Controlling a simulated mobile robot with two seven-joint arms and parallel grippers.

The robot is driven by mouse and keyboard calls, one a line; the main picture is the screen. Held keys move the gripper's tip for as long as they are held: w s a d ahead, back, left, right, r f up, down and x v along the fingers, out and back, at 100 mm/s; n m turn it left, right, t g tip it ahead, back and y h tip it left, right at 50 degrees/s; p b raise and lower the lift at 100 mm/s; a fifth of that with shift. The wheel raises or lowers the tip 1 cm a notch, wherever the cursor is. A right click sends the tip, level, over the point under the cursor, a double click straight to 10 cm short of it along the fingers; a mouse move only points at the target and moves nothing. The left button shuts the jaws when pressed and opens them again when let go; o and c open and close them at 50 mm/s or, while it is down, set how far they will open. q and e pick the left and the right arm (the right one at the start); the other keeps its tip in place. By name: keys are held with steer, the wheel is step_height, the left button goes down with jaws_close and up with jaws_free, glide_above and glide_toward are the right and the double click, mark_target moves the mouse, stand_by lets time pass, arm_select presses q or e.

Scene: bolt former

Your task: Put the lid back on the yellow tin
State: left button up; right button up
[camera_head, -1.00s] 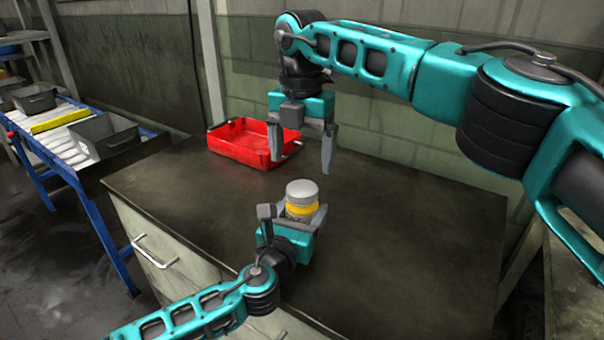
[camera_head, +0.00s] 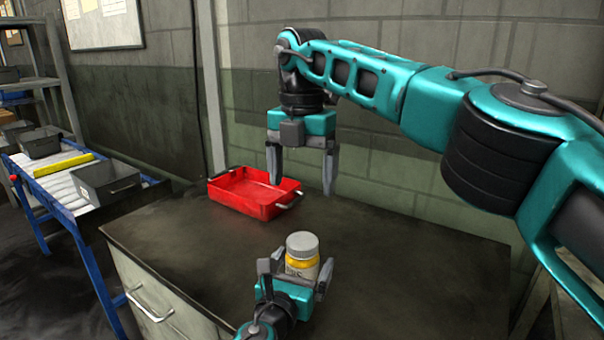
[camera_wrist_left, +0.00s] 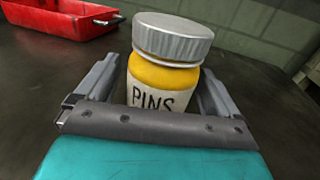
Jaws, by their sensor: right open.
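The yellow tin (camera_head: 301,261) has a white label and stands upright on the worktop near its front. In the left wrist view the tin (camera_wrist_left: 160,82) shows the word PINS. The grey lid (camera_head: 302,243) sits on top of the tin, and it also shows in the left wrist view (camera_wrist_left: 172,38). My left gripper (camera_head: 302,268) has a finger on each side of the tin and appears shut on its body, below the lid; the tin's base is hidden. My right gripper (camera_head: 301,178) is open and empty, above and behind the tin.
A red tray (camera_head: 255,208) stands at the back of the dark worktop (camera_head: 190,235), against the wall side. A roller conveyor with grey bins (camera_head: 108,183) is at the left. The worktop right of the tin is clear.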

arm_select(q)
steer(key=shift+o, duration=0.2)
steer(key=p+v, duration=0.1)
steer(key=v, duration=1.2)
steer(key=shift+r, duration=0.1)
